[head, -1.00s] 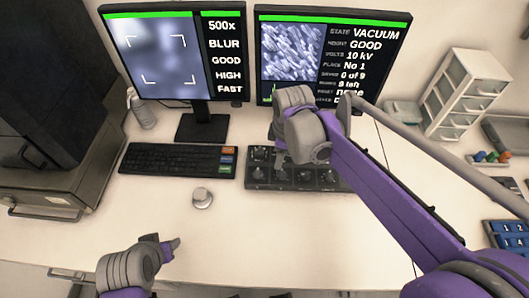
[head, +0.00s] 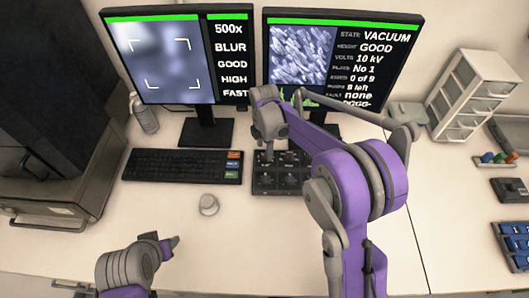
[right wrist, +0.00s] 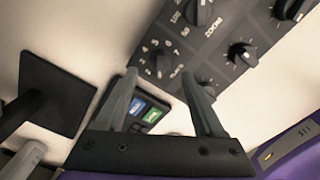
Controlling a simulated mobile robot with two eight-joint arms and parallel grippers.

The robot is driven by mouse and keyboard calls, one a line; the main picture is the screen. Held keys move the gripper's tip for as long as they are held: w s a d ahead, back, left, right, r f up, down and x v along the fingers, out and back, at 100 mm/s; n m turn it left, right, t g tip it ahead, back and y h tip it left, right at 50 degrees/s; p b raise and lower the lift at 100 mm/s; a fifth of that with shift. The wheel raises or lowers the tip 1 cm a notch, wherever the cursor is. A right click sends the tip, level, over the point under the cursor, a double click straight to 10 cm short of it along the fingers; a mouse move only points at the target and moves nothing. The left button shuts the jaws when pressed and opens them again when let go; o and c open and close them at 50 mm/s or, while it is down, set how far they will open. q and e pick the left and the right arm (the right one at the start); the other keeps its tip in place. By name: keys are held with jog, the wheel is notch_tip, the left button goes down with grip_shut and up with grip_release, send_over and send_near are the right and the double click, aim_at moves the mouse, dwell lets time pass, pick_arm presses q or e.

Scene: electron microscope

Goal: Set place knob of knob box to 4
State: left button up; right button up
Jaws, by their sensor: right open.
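The black knob box (head: 292,181) lies on the desk in front of the right monitor, partly hidden by my right arm. In the right wrist view the knob box (right wrist: 222,50) fills the upper right. Its place knob (right wrist: 158,63), with numbers around it and its label beside it, is at the corner nearest my fingers. My right gripper (right wrist: 161,84) is open and empty, its fingertips pointing at the place knob, one to each side in the picture. Whether they touch it I cannot tell. My left gripper (head: 172,244) is low at the left, away from the box.
The right monitor (head: 342,62) reads place No 1. The left monitor (head: 180,57), keyboard (head: 182,165) and a round knob (head: 208,204) are left of the box. A drawer unit (head: 472,92) stands at the right. The front desk is mostly clear.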

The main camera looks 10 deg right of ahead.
jog(key=shift+f, duration=1.45)
grip_shut()
